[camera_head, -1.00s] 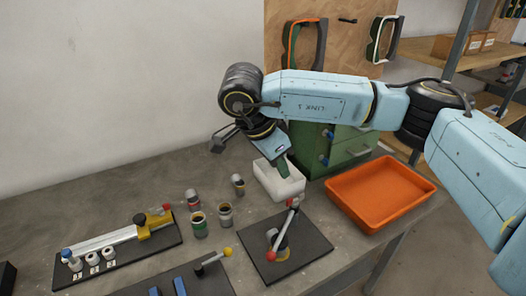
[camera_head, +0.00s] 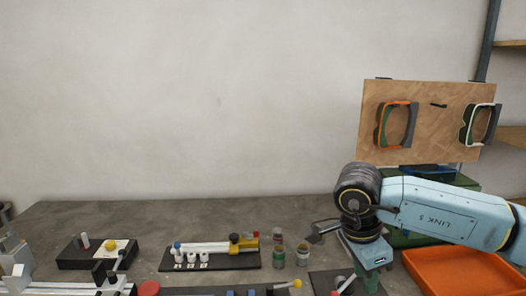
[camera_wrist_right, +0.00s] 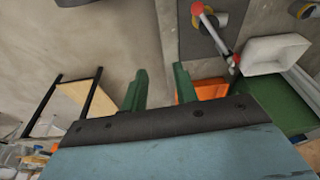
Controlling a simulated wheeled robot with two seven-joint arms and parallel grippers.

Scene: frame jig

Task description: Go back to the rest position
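My right gripper (camera_head: 374,282) hangs at the lower right of the head view, at the end of my pale blue arm, over the right part of the bench. In the right wrist view its two green fingers (camera_wrist_right: 160,72) stand apart with nothing between them. Behind them the view shows floor, part of an orange tray (camera_wrist_right: 212,89) and a red-tipped lever (camera_wrist_right: 212,28) on a dark plate. My left gripper is in neither view.
The grey bench (camera_head: 110,215) carries a yellow-and-white slide fixture (camera_head: 215,248), several small cans and a black block (camera_head: 90,254). The orange tray (camera_head: 455,272) is at right. A pegboard (camera_head: 425,150) with two handled frames stands behind. A white bin (camera_wrist_right: 275,52) shows in the wrist view.

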